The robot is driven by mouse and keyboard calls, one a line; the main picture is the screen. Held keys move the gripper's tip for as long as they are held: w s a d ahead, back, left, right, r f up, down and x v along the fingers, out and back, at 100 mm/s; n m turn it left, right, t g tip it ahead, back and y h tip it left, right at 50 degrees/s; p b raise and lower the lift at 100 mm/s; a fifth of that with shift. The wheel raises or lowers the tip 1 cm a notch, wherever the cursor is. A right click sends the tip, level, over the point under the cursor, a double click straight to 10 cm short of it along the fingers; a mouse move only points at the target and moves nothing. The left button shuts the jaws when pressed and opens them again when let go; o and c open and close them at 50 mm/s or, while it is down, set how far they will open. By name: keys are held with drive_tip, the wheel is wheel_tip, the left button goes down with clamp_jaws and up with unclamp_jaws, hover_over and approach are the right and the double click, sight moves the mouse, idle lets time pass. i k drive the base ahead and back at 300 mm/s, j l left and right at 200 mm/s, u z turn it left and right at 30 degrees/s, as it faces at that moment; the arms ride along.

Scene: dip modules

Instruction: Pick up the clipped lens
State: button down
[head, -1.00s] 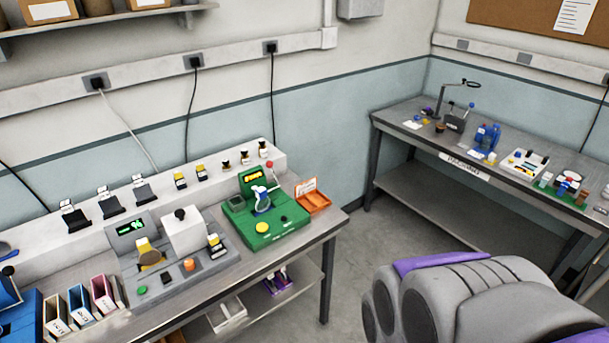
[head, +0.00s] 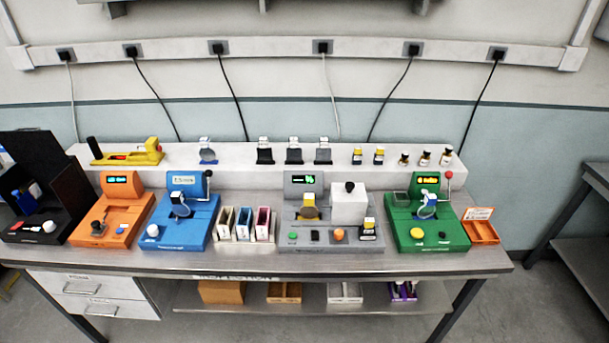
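Several clipped lenses or lens-like discs show in the head view, and I cannot tell which one the task means. One round bluish lens with a pale clip on top (head: 208,151) stands on the white raised shelf, left of the middle. A similar lens (head: 181,207) sits in the blue station (head: 186,230). Another lens (head: 428,208) sits in the green station (head: 428,236) at the right. A yellowish disc with a yellow clip (head: 309,210) stands on the grey station (head: 328,238). My gripper is not in view.
The steel bench (head: 270,262) is crowded with stations, including an orange one (head: 110,220). The white raised shelf (head: 230,157) carries a yellow tool (head: 130,153), black stands and small bottles. An orange bin (head: 481,230) is at the right end.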

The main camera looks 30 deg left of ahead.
sight(177, 199)
drive_tip(key=u, duration=2.15)
drive_tip(key=i+j, duration=0.5)
drive_tip(key=i, duration=0.2)
drive_tip(key=i+j, duration=0.5)
drive_tip(key=i, duration=0.2)
drive_tip(key=i+j+z, duration=0.1)
drive_tip(key=i+j, duration=0.4)
drive_tip(key=i, duration=0.2)
